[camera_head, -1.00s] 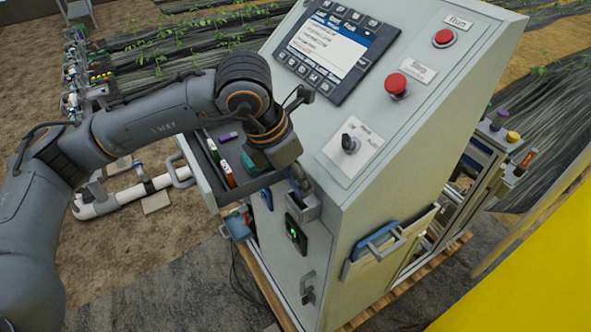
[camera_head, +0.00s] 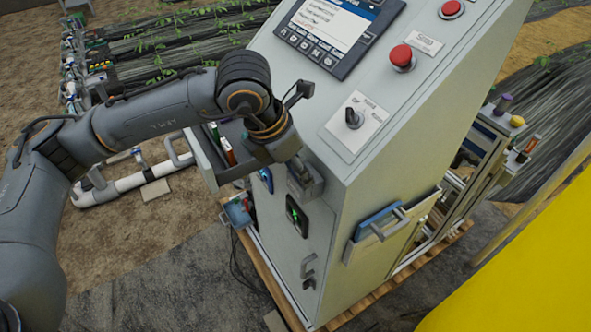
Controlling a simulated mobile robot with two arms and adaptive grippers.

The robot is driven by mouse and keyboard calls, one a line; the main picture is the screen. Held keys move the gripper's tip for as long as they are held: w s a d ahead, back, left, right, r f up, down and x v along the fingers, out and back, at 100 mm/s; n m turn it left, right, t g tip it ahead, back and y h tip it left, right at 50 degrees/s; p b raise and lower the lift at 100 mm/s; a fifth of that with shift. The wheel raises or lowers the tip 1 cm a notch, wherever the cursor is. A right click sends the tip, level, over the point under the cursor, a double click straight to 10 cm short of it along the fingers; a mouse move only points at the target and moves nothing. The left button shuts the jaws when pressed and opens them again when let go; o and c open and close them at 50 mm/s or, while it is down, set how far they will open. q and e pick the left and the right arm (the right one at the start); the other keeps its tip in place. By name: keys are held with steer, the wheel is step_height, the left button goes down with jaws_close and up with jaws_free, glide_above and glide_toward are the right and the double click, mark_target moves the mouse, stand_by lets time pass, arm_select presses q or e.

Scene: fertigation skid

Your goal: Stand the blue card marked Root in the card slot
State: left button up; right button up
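My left gripper (camera_head: 292,157) points down at the front of the grey control cabinet, just above a small grey metal holder (camera_head: 309,184) that looks like the card slot. The gripper's fingers are hidden behind its own wrist, so whether it is open or shut on something does not show. No card marked Root can be made out. A small blue piece (camera_head: 265,179) shows on the cabinet front left of the holder; I cannot tell what it is. My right gripper is not in view.
A dark reader with a green light (camera_head: 297,216) sits below the holder. A door handle (camera_head: 308,268) is lower down. A blue bin (camera_head: 238,213) hangs at the cabinet's left. A side pocket (camera_head: 391,228) holds a blue folder. A yellow surface (camera_head: 520,260) fills the lower right.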

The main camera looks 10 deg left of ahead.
arm_select(q)
steer(key=shift+s+f+g, duration=0.15)
steer(key=shift+s+f, duration=0.1)
steer(key=shift+f, duration=0.25)
steer(key=shift+s+f+g, duration=0.15)
steer(key=shift+s+f, duration=0.05)
steer(key=shift+f, duration=0.3)
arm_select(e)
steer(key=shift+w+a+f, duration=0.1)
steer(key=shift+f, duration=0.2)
arm_select(q)
steer(key=o, duration=1.3)
steer(key=shift+o, duration=0.4)
steer(key=shift+w+d+f, duration=0.1)
steer(key=shift+w+d, duration=0.1)
steer(key=shift+w, duration=0.05)
steer(key=shift+w+f, duration=0.1)
steer(key=shift+w, duration=0.2)
steer(key=shift+a, duration=0.1)
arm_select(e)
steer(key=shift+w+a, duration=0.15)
arm_select(q)
steer(key=shift+s, duration=0.1)
